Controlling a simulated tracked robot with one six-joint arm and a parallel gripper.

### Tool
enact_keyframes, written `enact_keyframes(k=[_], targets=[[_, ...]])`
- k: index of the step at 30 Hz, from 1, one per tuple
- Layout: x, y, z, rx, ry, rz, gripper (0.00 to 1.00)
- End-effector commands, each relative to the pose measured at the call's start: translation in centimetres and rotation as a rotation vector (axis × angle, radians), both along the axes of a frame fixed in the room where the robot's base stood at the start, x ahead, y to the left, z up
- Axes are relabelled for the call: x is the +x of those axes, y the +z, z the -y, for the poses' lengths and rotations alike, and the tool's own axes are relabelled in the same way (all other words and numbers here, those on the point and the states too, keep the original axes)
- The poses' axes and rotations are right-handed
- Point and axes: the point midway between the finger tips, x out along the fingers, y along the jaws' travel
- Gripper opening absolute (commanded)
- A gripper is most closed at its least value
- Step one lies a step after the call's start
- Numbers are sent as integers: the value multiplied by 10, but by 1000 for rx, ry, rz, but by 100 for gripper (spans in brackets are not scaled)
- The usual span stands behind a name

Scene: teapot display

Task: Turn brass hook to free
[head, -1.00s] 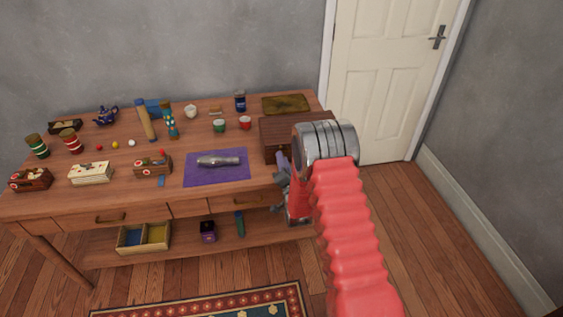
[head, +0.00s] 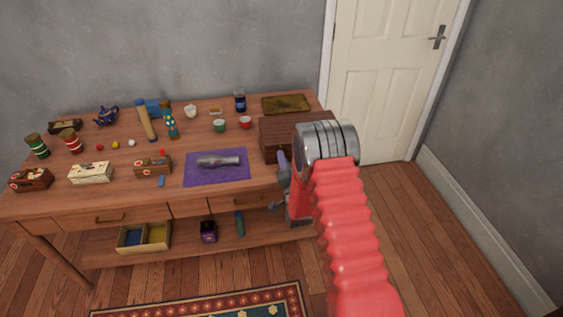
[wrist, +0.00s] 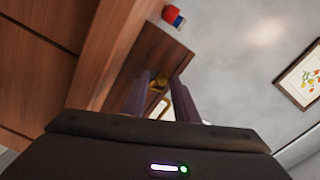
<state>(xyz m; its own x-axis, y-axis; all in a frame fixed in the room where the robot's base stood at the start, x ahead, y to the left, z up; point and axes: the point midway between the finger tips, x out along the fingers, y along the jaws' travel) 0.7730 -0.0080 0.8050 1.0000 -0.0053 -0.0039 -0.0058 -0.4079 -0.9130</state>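The brass hook (wrist: 160,82) shows small and yellow in the wrist view, against a brown wooden face, with a curved brass part nearer the camera. My gripper (wrist: 160,78) has its two grey-purple fingers apart, one on each side of the brass. I cannot tell whether either finger touches it. In the head view my gripper (head: 283,164) is at the front of the dark wooden box (head: 285,128) on the table's right end. My red arm and its metal joint hide part of the box, and the hook cannot be made out there.
The table (head: 225,140) holds a purple mat (head: 216,178) with a grey metallic object (head: 218,161), small cups, jars and a blue teapot (head: 106,115). An open tray (head: 143,237) sits below. Bare floor lies right of my arm.

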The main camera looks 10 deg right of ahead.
Motion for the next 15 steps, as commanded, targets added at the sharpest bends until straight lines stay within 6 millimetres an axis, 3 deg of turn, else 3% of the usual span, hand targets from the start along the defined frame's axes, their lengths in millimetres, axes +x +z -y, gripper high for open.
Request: enact_keyframes(k=[3, 15], targets=[[0, 1, -1, -1, 2, 1, 36], [-6, 1, -2, -1, 4, 2, 36]])
